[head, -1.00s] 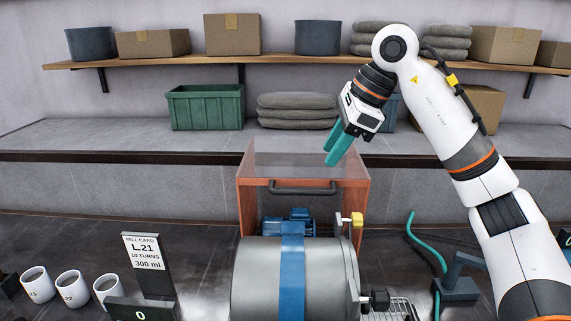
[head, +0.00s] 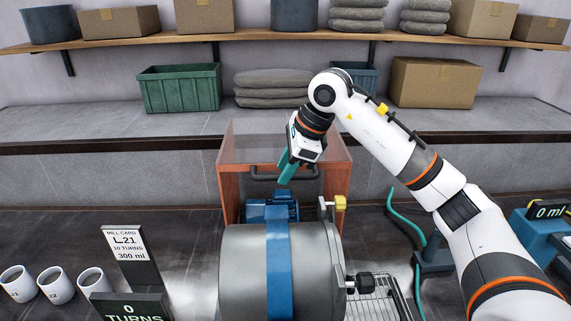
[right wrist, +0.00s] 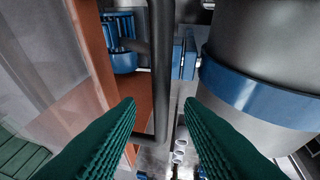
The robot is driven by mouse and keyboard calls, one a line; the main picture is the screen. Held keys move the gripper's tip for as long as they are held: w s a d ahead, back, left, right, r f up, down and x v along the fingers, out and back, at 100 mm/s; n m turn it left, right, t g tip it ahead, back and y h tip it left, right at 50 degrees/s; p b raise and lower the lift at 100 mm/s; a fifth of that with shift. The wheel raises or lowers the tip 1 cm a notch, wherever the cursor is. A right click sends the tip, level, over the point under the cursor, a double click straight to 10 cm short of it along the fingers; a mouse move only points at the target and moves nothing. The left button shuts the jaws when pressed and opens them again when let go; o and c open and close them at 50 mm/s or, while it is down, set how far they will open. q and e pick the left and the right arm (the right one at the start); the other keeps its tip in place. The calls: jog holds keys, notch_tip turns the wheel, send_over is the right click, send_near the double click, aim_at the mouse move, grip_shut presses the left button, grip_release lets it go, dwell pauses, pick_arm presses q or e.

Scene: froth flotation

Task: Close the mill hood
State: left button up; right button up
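The mill hood (head: 229,185) has orange side walls and a clear panel, and stands open behind the grey mill drum (head: 248,270) with its blue band. Its dark bar handle (head: 308,174) runs across the front of the clear panel. It also shows in the right wrist view as a dark bar (right wrist: 161,65). My right gripper (head: 286,180) has teal fingers and is at the handle, hiding part of it. In the right wrist view my right gripper (right wrist: 158,106) is open, with the bar between its fingertips. Contact cannot be told. My left gripper is not in view.
A yellow-tipped latch (head: 340,203) stands at the drum's right side. The mill card (head: 126,245), a turns display (head: 128,308) and white cups (head: 55,286) are at left. A teal hose (head: 405,225) lies at right. A green crate (head: 180,90) sits on the back ledge.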

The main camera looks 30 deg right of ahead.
jog(key=shift+a+f, duration=0.1)
jog(key=shift+f, duration=0.1)
grip_shut()
dwell(0.3)
